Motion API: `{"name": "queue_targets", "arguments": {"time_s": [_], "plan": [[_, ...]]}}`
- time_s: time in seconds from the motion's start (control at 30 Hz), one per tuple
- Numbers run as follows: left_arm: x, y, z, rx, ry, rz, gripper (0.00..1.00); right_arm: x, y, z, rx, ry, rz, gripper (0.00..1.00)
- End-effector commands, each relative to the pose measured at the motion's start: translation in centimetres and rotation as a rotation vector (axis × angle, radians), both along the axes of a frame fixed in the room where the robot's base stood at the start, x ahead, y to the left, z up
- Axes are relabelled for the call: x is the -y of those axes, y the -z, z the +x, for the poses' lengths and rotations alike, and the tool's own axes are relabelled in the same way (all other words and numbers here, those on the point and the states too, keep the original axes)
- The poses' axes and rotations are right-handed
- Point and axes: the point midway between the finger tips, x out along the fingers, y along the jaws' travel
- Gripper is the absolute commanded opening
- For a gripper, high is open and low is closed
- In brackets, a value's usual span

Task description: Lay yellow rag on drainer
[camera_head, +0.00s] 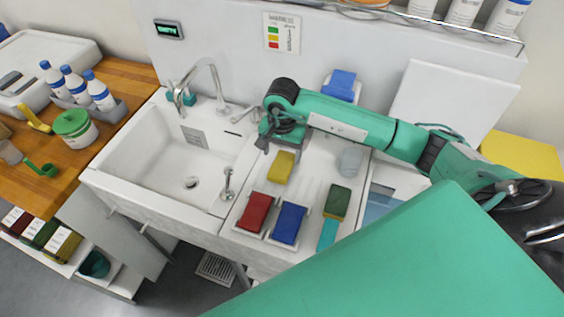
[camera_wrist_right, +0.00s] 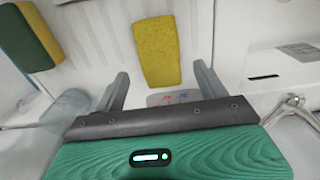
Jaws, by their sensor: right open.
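The yellow rag (camera_head: 281,167) lies flat as a folded rectangle on the white drainer (camera_head: 310,195), right of the sink basin. My right gripper (camera_head: 268,143) is just behind and above the rag, pointing down. In the right wrist view the rag (camera_wrist_right: 157,50) lies beyond the two parted fingers (camera_wrist_right: 162,88), with nothing between them. The gripper looks apart from the rag. My left gripper is not in view.
A red rag (camera_head: 254,212) and a blue rag (camera_head: 289,223) lie in holders at the drainer's front. A green-yellow sponge (camera_head: 337,202) and a clear glass (camera_head: 350,159) are to the right. The sink (camera_head: 165,165) is empty, with a tall faucet (camera_head: 205,80).

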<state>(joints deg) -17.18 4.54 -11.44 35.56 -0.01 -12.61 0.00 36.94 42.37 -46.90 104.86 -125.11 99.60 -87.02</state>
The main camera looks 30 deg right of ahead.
Motion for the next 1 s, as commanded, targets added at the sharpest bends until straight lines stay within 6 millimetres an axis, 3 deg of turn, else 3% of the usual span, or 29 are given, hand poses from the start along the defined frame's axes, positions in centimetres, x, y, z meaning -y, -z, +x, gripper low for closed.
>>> {"name": "queue_targets", "arguments": {"time_s": [0.1, 0.4, 0.6, 1.0], "plan": [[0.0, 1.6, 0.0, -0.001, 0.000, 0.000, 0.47, 0.1, -2.2, 0.1, 0.006, -0.001, -0.001, 0.74], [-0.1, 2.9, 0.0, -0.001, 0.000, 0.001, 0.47, 0.0, -6.5, 0.0, 0.001, 0.001, -0.001, 0.74], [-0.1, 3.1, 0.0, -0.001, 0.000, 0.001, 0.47, 0.0, -7.4, 0.0, -0.001, 0.000, -0.001, 0.74], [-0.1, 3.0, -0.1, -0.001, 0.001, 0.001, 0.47, 0.0, -7.5, 0.0, -0.001, 0.000, -0.001, 0.74]]}}
